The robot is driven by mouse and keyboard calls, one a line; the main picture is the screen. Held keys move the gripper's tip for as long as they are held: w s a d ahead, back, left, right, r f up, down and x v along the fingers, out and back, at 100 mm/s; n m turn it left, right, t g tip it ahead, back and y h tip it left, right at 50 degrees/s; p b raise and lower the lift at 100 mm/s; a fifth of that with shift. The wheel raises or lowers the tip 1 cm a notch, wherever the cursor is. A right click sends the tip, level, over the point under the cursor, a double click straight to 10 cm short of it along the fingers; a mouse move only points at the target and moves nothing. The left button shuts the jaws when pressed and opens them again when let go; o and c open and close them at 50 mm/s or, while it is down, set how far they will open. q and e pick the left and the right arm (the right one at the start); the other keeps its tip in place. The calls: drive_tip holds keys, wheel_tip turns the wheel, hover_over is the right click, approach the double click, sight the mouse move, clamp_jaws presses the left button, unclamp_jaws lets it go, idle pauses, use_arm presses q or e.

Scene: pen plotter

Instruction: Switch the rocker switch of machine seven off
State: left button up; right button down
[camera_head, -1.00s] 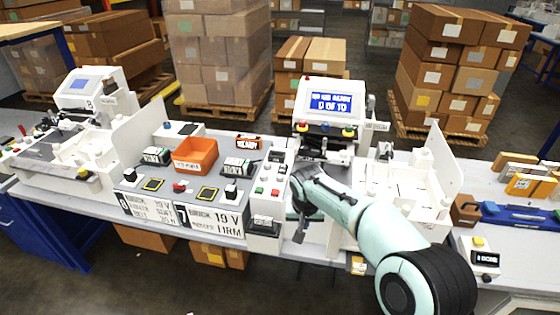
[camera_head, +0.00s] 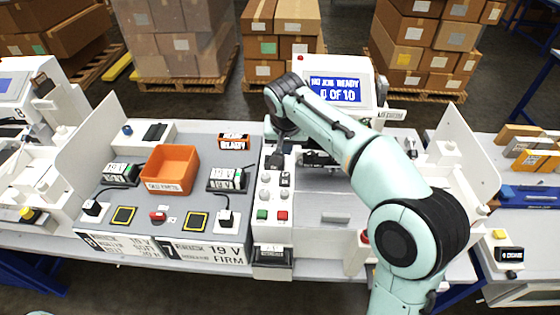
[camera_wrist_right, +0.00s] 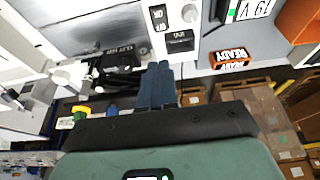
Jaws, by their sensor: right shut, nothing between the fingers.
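Machine seven's narrow white control panel (camera_head: 273,228) stands right of a grey bench front labelled 7. A small dark rocker switch with white lettering (camera_head: 285,180) sits on the panel, above the green and red buttons. In the right wrist view the rocker switch (camera_wrist_right: 159,18) is at the top, just beyond the fingertips. Which side is pressed cannot be told. My right gripper (camera_head: 276,160) is over the panel's far end, its fingers partly hidden by the wrist. In the wrist view its fingers (camera_wrist_right: 160,70) are together and empty, apart from the switch. My left gripper is out of view.
A screen (camera_head: 335,88) reading 0 OF 10 stands behind my right arm. An orange bin (camera_head: 171,168) and an orange READY sign (camera_head: 233,142) are left of the panel. A white knob (camera_wrist_right: 190,13) sits beside the switch. A white upright plate (camera_head: 466,150) stands at right.

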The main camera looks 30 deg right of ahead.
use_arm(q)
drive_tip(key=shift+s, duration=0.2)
use_arm(e)
drive_tip(key=shift+s, duration=0.3)
approach(287, 174)
drive_tip(key=x, duration=0.5)
drive_tip(key=shift+w+f, duration=0.2)
drive_tip(key=shift+f, duration=0.6)
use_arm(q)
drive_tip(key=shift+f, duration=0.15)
